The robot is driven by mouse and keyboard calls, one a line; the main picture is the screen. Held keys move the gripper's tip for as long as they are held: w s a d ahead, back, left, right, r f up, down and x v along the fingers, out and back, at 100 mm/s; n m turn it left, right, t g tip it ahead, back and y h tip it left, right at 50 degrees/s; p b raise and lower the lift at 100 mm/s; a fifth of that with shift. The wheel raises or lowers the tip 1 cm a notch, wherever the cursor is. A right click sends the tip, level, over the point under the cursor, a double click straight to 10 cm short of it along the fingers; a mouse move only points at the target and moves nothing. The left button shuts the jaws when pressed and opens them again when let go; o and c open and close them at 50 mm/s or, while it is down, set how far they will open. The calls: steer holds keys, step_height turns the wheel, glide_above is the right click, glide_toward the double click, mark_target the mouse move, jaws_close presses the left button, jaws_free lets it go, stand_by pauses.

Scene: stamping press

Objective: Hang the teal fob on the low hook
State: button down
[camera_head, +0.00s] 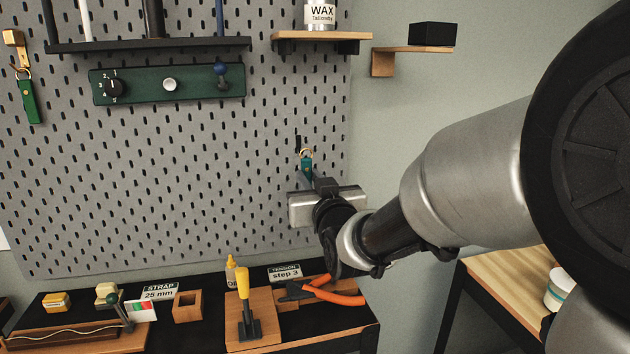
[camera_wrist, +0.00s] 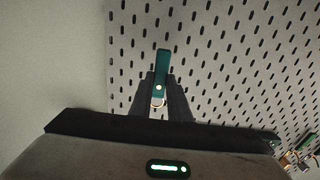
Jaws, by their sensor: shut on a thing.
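The teal fob (camera_head: 306,170) hangs with its metal ring (camera_head: 306,152) uppermost, in front of the lower right of the pegboard. My gripper (camera_head: 314,181) is shut on it. In the wrist view the fob (camera_wrist: 162,68) shows between my fingertips (camera_wrist: 161,92), its ring (camera_wrist: 158,102) close to the fingers. A dark upright piece (camera_head: 298,142), which looks like the low hook, shows just above and left of the ring. I cannot tell whether the ring touches it or is around it. The hook is not clear in the wrist view.
A brass hook (camera_head: 14,38) holds a green fob (camera_head: 29,101) at the upper left. A shelf (camera_head: 310,37) with a wax tin (camera_head: 320,14) is above. Below is a bench with a yellow-handled tool (camera_head: 243,285) and orange-handled pliers (camera_head: 335,293). The pegboard around the fob is clear.

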steer(key=shift+w, duration=0.2)
steer(key=shift+b+x, duration=0.4)
steer(key=shift+x, duration=0.65)
steer(key=shift+w+a+f, duration=0.1)
steer(key=shift+w+f, duration=0.05)
steer(key=shift+w+a+f+b, duration=0.25)
steer(key=shift+w+f+b, duration=0.15)
steer(key=shift+w+b, duration=0.4)
steer(key=shift+w+f, duration=0.1)
steer(key=shift+w, duration=0.05)
stand_by(0.4)
steer(key=shift+w+a+f+b, duration=0.25)
steer(key=shift+w+f+b, duration=0.15)
steer(key=shift+w+b, duration=0.3)
steer(key=shift+w, duration=0.1)
steer(key=shift+f+b, duration=0.3)
steer(key=shift+b, duration=0.15)
stand_by(0.4)
